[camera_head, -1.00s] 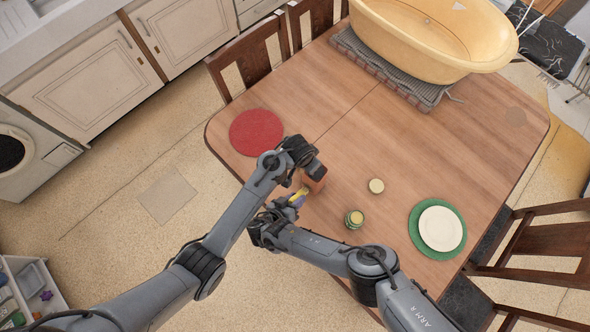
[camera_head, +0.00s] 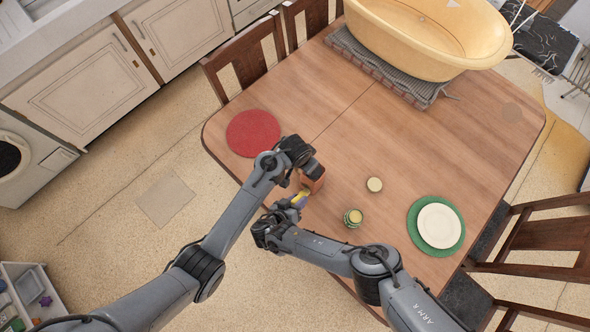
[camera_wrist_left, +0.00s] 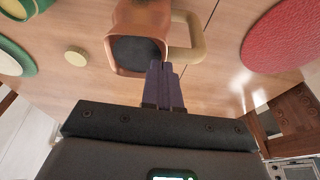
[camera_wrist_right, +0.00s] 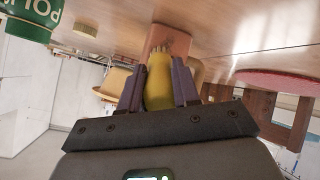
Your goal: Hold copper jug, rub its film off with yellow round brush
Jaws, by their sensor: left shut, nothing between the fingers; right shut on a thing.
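The copper jug (camera_head: 313,177) stands near the table's front left edge. In the left wrist view the jug (camera_wrist_left: 150,22) shows its dark open mouth and a tan handle (camera_wrist_left: 188,46). My left gripper (camera_wrist_left: 166,68) is shut with nothing between its fingers, its tips at the jug's rim beside the handle. My right gripper (camera_wrist_right: 160,75) is shut on the yellow round brush (camera_wrist_right: 158,88), which also shows in the head view (camera_head: 300,197). The bristles point at the jug's side and look close to it; I cannot tell whether they touch.
An open green polish jar (camera_head: 353,218) and its round lid (camera_head: 374,184) are right of the jug. A red mat (camera_head: 253,133) lies left, a green mat with white plate (camera_head: 439,226) right. A yellow tub (camera_head: 430,35) stands at the back. The middle is clear.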

